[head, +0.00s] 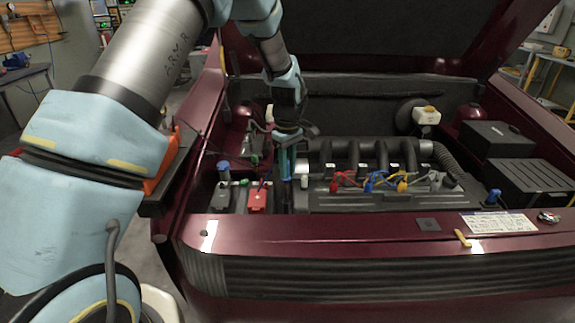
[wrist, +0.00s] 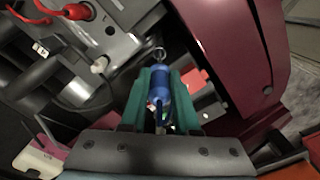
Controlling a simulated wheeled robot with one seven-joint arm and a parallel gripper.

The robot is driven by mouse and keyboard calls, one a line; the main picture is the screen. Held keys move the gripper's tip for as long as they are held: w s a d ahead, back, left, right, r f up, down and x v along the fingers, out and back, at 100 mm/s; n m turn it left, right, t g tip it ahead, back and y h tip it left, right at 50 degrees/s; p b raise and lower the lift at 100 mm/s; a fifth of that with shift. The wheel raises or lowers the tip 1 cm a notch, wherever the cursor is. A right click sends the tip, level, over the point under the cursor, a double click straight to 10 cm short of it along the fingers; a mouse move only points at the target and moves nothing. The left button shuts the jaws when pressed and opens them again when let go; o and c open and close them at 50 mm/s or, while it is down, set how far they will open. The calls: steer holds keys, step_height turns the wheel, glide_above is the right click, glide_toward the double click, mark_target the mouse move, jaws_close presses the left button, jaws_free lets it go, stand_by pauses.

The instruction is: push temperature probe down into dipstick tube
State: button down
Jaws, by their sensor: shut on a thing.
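My gripper (head: 286,163) is over the left part of the engine bay in the head view, pointing down beside the engine. In the wrist view my gripper (wrist: 163,98) has its teal fingers shut on a blue cylindrical body (wrist: 161,88), which looks like the temperature probe. A small metal ring shows just past its far end; I cannot tell whether it belongs to the probe or to the dipstick tube. The tube is not clearly made out in either view, and the probe's lower part is hidden.
The engine (head: 370,196) with coloured leads lies right of my gripper. The raised hood (head: 370,35) is behind and above. The front body panel (head: 330,233) runs across the near side.

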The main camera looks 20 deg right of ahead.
step_height(320, 180, down, 8)
steer(key=b, duration=0.4)
steer(key=shift+f, duration=0.25)
stand_by(0.4)
steer(key=c, duration=0.6)
jaws_free()
steer(key=shift+b, duration=0.3)
step_height(320, 180, up, 11)
steer(key=shift+f+b, duration=0.1)
steer(key=shift+b, duration=1)
